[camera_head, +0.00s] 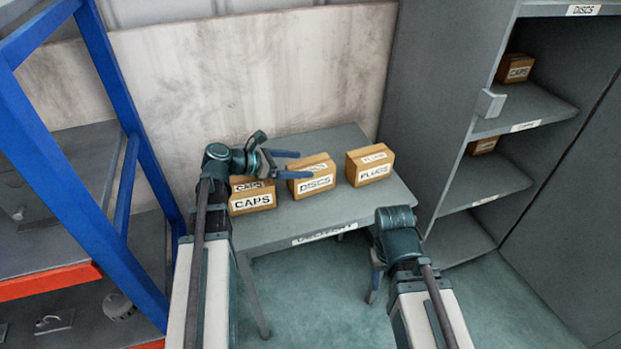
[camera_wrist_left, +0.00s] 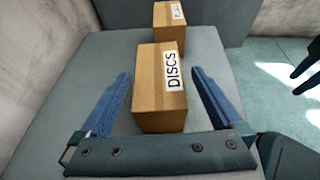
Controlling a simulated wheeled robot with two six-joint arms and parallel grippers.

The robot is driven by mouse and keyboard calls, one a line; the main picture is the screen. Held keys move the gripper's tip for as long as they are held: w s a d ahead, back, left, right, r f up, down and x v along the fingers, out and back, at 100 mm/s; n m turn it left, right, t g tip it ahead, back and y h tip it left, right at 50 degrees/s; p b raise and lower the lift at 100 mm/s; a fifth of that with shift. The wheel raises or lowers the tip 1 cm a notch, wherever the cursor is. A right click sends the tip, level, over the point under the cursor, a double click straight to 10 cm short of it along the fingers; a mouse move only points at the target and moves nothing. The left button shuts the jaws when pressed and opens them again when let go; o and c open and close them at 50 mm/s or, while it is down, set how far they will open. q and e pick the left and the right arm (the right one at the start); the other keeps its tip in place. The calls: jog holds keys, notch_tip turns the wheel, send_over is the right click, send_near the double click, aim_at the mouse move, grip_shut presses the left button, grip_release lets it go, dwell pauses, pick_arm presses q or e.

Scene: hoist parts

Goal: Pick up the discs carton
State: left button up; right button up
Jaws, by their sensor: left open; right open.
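The discs carton (camera_head: 314,181) is a brown box with a white DISCS label, standing between two other cartons on the grey table (camera_head: 292,225). In the left wrist view the discs carton (camera_wrist_left: 158,90) lies between the two blue fingers of my left gripper (camera_wrist_left: 160,92), with a gap on each side. In the head view my left gripper (camera_head: 287,164) is open at the discs carton's left side, its fingers pointing right. My right gripper (camera_head: 374,282) is low in front of the table, away from the cartons; its fingers are partly hidden by its wrist.
The caps carton (camera_head: 252,201) stands left of the discs carton, partly under my left arm. The plugs carton (camera_head: 370,165) stands to its right. A grey shelf unit (camera_head: 468,182) with small boxes is at the right. A blue-framed rack (camera_head: 112,120) stands at the left.

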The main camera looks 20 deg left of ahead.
aim_at(312, 164)
pick_arm(q)
jog(key=b+x, duration=0.2)
jog(key=x, duration=0.3)
jog(key=shift+w+f, duration=0.1)
jog(key=shift+w, duration=0.05)
jog(key=shift+c, duration=0.3)
grip_shut()
